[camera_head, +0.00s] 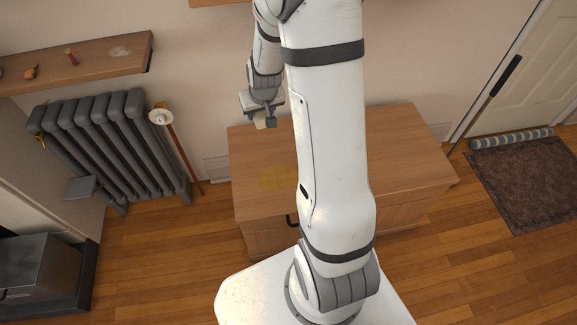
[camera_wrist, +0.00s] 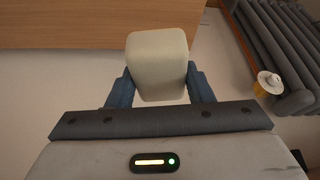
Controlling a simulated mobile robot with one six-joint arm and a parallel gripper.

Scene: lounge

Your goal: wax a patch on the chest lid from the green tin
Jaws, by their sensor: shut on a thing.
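My gripper (camera_head: 268,115) is shut on a pale cream block (camera_wrist: 157,62), a rounded pad that sits between the two blue-grey fingers in the wrist view. In the head view the gripper hangs near the back left edge of the wooden chest (camera_head: 400,150), by the wall; the pad looks clear of the lid. A yellowish patch (camera_head: 277,178) shows on the left part of the lid. My arm hides the middle of the chest. I see no green tin in either view.
A grey radiator (camera_head: 100,145) stands left of the chest, with a white round thing on a brown stick (camera_head: 161,117) between them. A shelf (camera_head: 100,60) with small items hangs above. A dark stove (camera_head: 40,270) is at lower left; a brown mat (camera_head: 525,185) lies right.

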